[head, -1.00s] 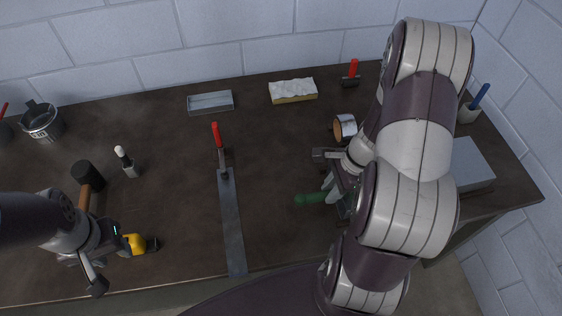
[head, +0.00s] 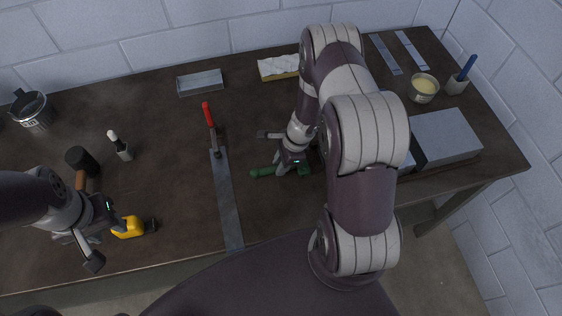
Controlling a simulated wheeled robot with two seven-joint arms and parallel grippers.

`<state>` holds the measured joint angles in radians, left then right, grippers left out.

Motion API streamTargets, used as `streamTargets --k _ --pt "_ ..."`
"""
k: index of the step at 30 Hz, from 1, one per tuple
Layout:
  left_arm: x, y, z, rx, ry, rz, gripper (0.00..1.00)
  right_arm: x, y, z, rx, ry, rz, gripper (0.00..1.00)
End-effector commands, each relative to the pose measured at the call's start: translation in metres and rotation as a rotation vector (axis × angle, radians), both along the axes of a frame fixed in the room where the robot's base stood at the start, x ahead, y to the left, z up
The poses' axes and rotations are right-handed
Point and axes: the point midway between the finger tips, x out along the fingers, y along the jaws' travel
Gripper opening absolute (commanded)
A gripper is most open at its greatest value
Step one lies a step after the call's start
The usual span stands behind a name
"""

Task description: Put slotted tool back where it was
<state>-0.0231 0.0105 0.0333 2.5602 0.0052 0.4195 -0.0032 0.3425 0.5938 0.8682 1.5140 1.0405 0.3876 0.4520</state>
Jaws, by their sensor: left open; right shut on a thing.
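A tool with a green handle (head: 262,172) is in my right gripper (head: 290,164), near the front middle of the bench, right of the long metal strip. I take it for the slotted tool, but its working end is hidden by the gripper and arm, so I cannot see slots. I cannot tell whether it touches the bench. My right gripper is shut on it. My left gripper (head: 100,236) is open and empty at the front left, beside a yellow tape measure (head: 128,228) and a black-headed mallet (head: 82,160).
A red-handled tool (head: 208,114) lies at the end of the long metal strip (head: 227,200). A grey tray (head: 200,83) and a white-topped block (head: 278,67) are at the back. A grey box (head: 445,137), a bowl (head: 423,88) and a cup (head: 456,85) stand right.

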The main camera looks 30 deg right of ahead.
Motion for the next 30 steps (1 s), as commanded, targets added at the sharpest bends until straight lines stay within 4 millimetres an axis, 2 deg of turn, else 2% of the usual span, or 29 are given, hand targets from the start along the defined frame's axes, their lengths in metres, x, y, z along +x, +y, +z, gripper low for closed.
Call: streamTargets --k 5,6,7,8,16,19,30 --pt "0.0 0.0 -0.001 0.0 0.0 0.0 0.43 0.0 0.0 -0.001 0.0 -0.001 0.0 0.0" --pt "0.0 0.0 -0.001 0.0 0.0 0.0 0.43 0.0 0.0 0.0 0.0 -0.001 0.0 0.38" --pt "0.0 0.0 -0.001 0.0 0.0 0.0 0.43 0.0 0.0 0.0 0.0 -0.001 0.0 0.48" --pt "0.0 0.0 -0.001 0.0 0.0 0.0 0.43 0.0 0.0 0.0 0.0 -0.001 0.0 0.5" --pt "0.0 0.0 0.0 0.0 0.0 0.0 0.43 0.0 -0.001 0.002 0.0 -0.001 0.0 0.5" --pt "0.0 0.0 -0.001 0.0 0.0 0.0 0.43 0.0 -0.004 0.012 -0.001 -0.004 -0.001 0.5" --pt "0.0 0.0 -0.002 0.0 0.0 0.0 0.43 -0.007 -0.033 0.097 -0.002 -0.003 -0.001 0.5"
